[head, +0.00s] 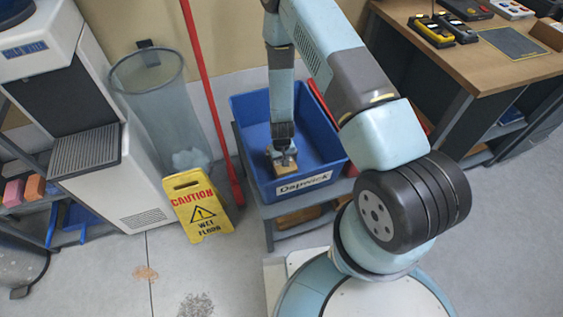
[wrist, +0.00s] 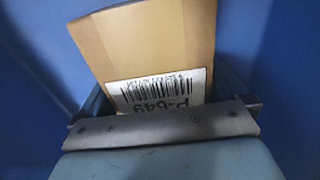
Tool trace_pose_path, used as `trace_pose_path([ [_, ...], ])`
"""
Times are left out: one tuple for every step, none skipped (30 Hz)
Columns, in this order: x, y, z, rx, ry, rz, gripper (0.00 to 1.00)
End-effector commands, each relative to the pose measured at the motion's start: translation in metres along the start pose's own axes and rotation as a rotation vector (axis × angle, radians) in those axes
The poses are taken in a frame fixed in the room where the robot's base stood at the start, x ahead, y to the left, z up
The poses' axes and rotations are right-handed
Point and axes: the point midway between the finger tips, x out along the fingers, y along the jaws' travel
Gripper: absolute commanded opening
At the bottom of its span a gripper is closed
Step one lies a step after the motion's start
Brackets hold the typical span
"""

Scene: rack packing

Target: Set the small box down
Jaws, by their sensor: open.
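The small box (head: 285,168) is tan cardboard and sits low inside a blue bin (head: 309,183) with a white "Dapwick" label. In the wrist view the small box (wrist: 165,45) shows a white barcode label reading "P-649". My gripper (head: 284,157) reaches down into the bin, right at the box. In the wrist view my gripper (wrist: 170,105) is open, with the box between or just beyond its fingers. The fingertips are largely hidden, and I cannot tell whether they touch the box. The blue around the box is the bin's inside.
The bin stands on a grey rack (head: 267,226). A yellow wet floor sign (head: 197,205) and a red pole (head: 208,90) stand left of it. A mesh basket (head: 165,110) and a water dispenser (head: 115,150) are further left. A wooden desk (head: 480,62) is at the right.

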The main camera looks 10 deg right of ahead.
Motion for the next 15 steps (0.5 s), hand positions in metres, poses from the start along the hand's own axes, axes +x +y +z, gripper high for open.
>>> trace_pose_path([
  [-0.002, 0.0, 0.0, 0.0, 0.0, 0.0, 1.0],
  [-0.003, 0.0, 0.0, 0.0, 0.0, 0.0, 1.0],
  [-0.006, 0.0, 0.0, -0.001, 0.0, 0.0, 1.0],
  [-0.008, 0.0, 0.0, -0.001, 0.0, 0.0, 1.0],
  [-0.011, 0.0, -0.001, -0.001, 0.001, 0.0, 1.0],
  [-0.016, 0.0, -0.001, -0.001, 0.002, 0.0, 1.0],
  [-0.02, 0.0, -0.001, -0.001, 0.002, 0.0, 1.0],
  [-0.024, 0.0, -0.001, -0.001, 0.002, 0.0, 1.0],
  [-0.03, 0.0, -0.001, -0.001, 0.002, 0.0, 1.0],
  [-0.035, 0.0, -0.001, 0.0, 0.003, 0.0, 1.0],
  [-0.04, 0.0, -0.001, 0.0, 0.003, 0.0, 1.0],
  [-0.046, -0.001, -0.001, 0.0, 0.003, 0.0, 1.0],
  [-0.051, -0.001, -0.001, 0.0, 0.002, 0.0, 1.0],
  [-0.055, -0.001, -0.001, 0.0, 0.002, 0.0, 1.0],
  [-0.061, -0.001, -0.001, 0.0, 0.003, 0.0, 1.0],
])
